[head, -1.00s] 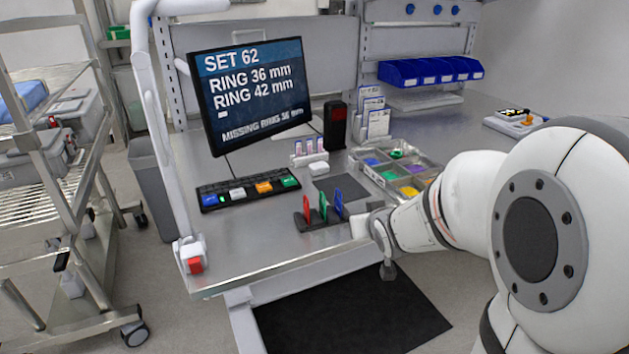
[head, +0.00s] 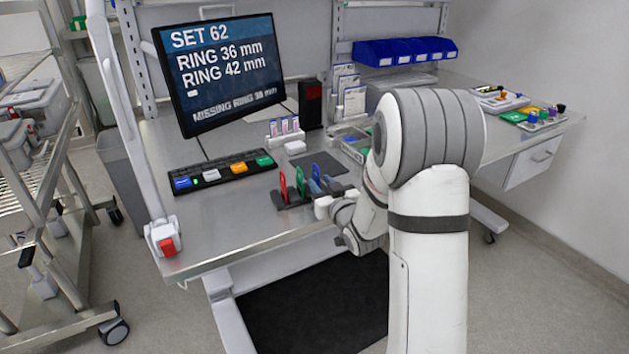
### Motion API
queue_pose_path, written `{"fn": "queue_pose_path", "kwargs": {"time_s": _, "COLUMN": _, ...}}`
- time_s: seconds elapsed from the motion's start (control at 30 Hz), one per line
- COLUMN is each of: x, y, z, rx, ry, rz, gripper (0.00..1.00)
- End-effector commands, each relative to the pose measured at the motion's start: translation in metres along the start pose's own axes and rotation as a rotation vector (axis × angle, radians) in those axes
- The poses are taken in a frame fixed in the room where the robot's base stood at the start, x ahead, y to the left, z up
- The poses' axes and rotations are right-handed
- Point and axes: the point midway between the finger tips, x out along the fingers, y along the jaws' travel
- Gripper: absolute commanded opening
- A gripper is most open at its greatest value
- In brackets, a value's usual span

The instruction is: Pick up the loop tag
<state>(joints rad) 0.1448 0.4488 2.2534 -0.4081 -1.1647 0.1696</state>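Three upright tags stand in a row in a dark rack (head: 292,202) near the front edge of the bench: a red one (head: 283,186), a green one (head: 300,183) and a blue one (head: 316,172). Each looks like a flat piece with an opening. I cannot tell which is the loop tag. My gripper (head: 328,188) is at the right end of the rack, close to the blue tag, whose lower part is hidden. The fingers are small and partly hidden, so I cannot tell whether they touch the tag or are open.
A monitor (head: 222,72) reading "MISSING RING" stands behind a keypad (head: 224,172) with coloured keys. A wire cart (head: 45,190) stands left.

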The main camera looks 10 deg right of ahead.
Motion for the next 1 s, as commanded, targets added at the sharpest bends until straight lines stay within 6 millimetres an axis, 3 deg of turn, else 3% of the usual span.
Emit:
{"fn": "queue_pose_path", "kwargs": {"time_s": 0.2, "x": 0.029, "y": -0.001, "z": -0.001, "rx": 0.0, "ry": -0.001, "rz": 0.0, "gripper": 0.31}}
{"fn": "queue_pose_path", "kwargs": {"time_s": 0.47, "x": 0.031, "y": 0.0, "z": -0.001, "rx": 0.0, "ry": -0.001, "rz": 0.002, "gripper": 0.31}}
{"fn": "queue_pose_path", "kwargs": {"time_s": 0.83, "x": 0.031, "y": 0.0, "z": -0.001, "rx": 0.0, "ry": -0.001, "rz": 0.002, "gripper": 0.01}}
{"fn": "queue_pose_path", "kwargs": {"time_s": 1.0, "x": 0.031, "y": 0.0, "z": -0.001, "rx": 0.0, "ry": -0.001, "rz": 0.003, "gripper": 0.0}}
